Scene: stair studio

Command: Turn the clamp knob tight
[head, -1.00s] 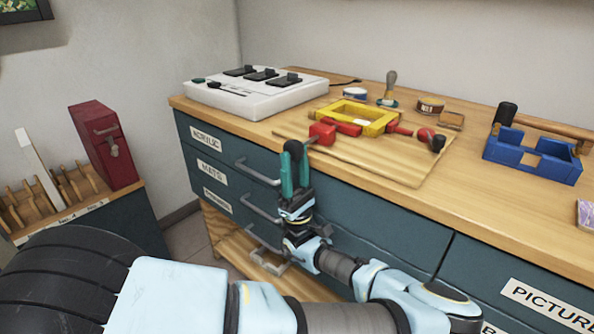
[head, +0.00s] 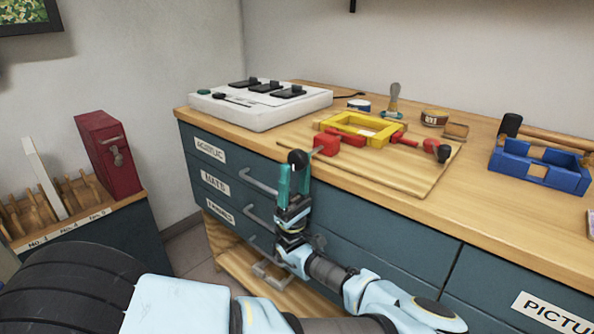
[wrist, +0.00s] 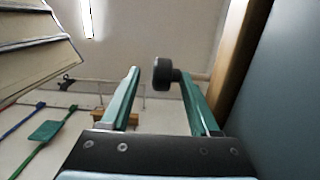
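A red clamp (head: 326,144) grips the board's front-left edge, beside a yellow frame (head: 361,130) on the wooden board (head: 398,178). Its black knob (head: 297,157) sticks out past the bench's front edge. My gripper (head: 293,168) points up in front of the drawers, its green fingertips at the knob. In the wrist view the knob (wrist: 163,74) shows between the spread fingertips, nearer the right finger, with a gap to the left one. My gripper is open. A second red clamp with a black knob (head: 444,153) lies at the frame's right side.
A white console (head: 262,107) stands at the bench's left end and a blue holder (head: 540,165) at the right. Drawer handles (head: 258,182) jut out close beside my gripper. A red box (head: 108,155) stands on the left cabinet.

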